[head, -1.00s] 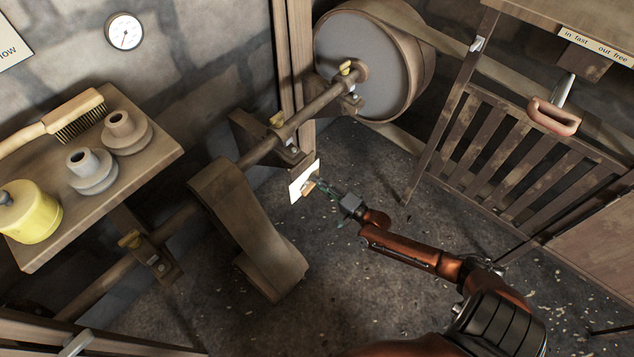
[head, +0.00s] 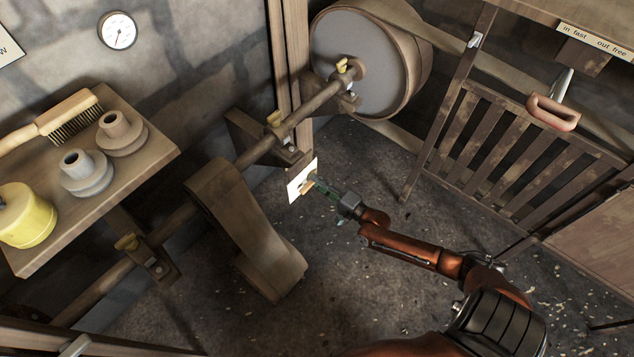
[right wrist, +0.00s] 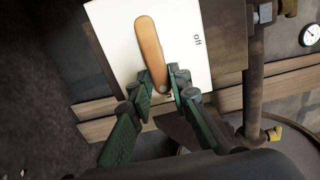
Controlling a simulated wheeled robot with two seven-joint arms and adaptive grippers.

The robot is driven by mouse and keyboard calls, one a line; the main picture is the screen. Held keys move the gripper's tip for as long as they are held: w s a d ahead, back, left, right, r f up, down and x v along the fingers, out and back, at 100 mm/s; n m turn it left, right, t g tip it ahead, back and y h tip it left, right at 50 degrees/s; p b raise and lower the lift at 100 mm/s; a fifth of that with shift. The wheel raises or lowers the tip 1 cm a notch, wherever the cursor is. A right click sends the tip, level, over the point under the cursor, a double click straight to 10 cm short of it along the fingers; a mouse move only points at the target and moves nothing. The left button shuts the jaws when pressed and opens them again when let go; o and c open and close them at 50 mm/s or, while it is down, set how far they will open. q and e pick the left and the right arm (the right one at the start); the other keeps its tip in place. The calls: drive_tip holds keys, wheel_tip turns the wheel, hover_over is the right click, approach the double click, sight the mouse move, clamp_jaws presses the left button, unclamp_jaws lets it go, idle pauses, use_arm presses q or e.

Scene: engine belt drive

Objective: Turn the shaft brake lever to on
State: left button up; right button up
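The shaft brake lever is a small orange-brown wooden handle (right wrist: 149,45) on a white plate (right wrist: 196,58) marked "off" in the right wrist view. A second word on the plate is mostly hidden behind a fingertip. In the head view the plate (head: 294,188) stands below the shaft, by the wooden post. My right gripper (right wrist: 160,86) has its green fingers on either side of the handle's narrow lower end. I cannot tell whether they touch it. In the head view my right gripper (head: 318,187) reaches the plate from the right. My left gripper is not in view.
A shaft (head: 252,154) with a belt and a large drum (head: 362,62) runs behind the plate. A slatted gate (head: 515,150) stands at right, with another handle (head: 553,113) above. A shelf (head: 150,160) at left holds a brush, pulleys and a yellow pot. The floor below is open.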

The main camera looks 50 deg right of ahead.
drive_tip(key=o, duration=0.3)
drive_tip(key=s, duration=0.8)
drive_tip(key=s+d, duration=0.1)
drive_tip(key=s, duration=0.3)
